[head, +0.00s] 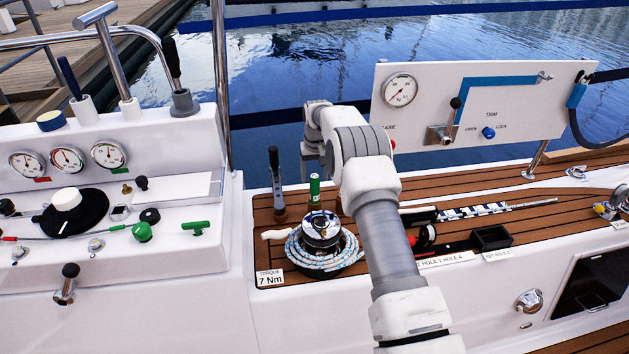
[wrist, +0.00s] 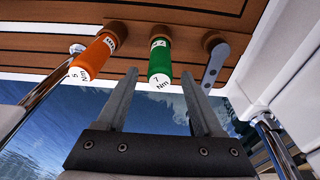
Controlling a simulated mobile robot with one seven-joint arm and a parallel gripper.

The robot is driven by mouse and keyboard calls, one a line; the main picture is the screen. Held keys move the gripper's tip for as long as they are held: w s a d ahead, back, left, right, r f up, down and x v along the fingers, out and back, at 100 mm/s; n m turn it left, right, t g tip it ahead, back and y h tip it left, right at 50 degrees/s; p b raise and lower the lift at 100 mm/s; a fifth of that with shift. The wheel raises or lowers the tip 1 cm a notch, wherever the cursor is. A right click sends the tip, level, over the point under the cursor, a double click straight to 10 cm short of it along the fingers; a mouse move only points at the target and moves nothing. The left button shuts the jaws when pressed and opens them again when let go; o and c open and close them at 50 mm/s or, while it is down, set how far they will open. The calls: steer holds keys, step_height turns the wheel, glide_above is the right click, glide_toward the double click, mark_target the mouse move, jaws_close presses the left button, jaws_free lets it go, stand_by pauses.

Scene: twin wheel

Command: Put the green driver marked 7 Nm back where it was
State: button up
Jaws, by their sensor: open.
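The green driver (wrist: 160,62), marked 7 Nm on its end cap, stands in the middle brown holder (wrist: 155,29). It also shows upright in the head view (head: 314,190), behind the rope-wrapped winch. My gripper (wrist: 159,73) is open and empty, its two fingers apart to either side of the green driver's marked end in the wrist view. I cannot tell whether the end is between the tips or just beyond them. In the head view my arm hides the fingers. An orange driver (wrist: 95,57) marked 5 Nm and a grey flat-handled tool (wrist: 214,65) stand on either side.
The winch (head: 322,230) with coiled rope stands in front of the holders. A card (head: 270,279) reads torque 7 Nm. A dark-handled tool (head: 275,180) stands left of the green driver. A black tray (head: 491,237) and the gauge panel (head: 470,105) lie right of my arm.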

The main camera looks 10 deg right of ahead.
steer(key=r, duration=0.2)
steer(key=s+r+p, duration=0.1)
steer(key=r, duration=0.5)
steer(key=shift+s+r, duration=0.1)
steer(key=shift+s, duration=0.05)
steer(key=s+r+t, duration=0.1)
steer(key=s+r, duration=0.8)
steer(key=r, duration=0.2)
steer(key=s+r+t, duration=0.1)
steer(key=s+r, duration=0.8)
steer(key=r, duration=0.3)
steer(key=s+f+t, duration=0.1)
steer(key=s, duration=2.8)
steer(key=shift+f+t, duration=0.25)
steer(key=shift+t, duration=0.15)
steer(key=shift+p, duration=0.3)
step_height(320, 180, up, 18)
steer(key=p, duration=1.8)
steer(key=shift+r, duration=0.25)
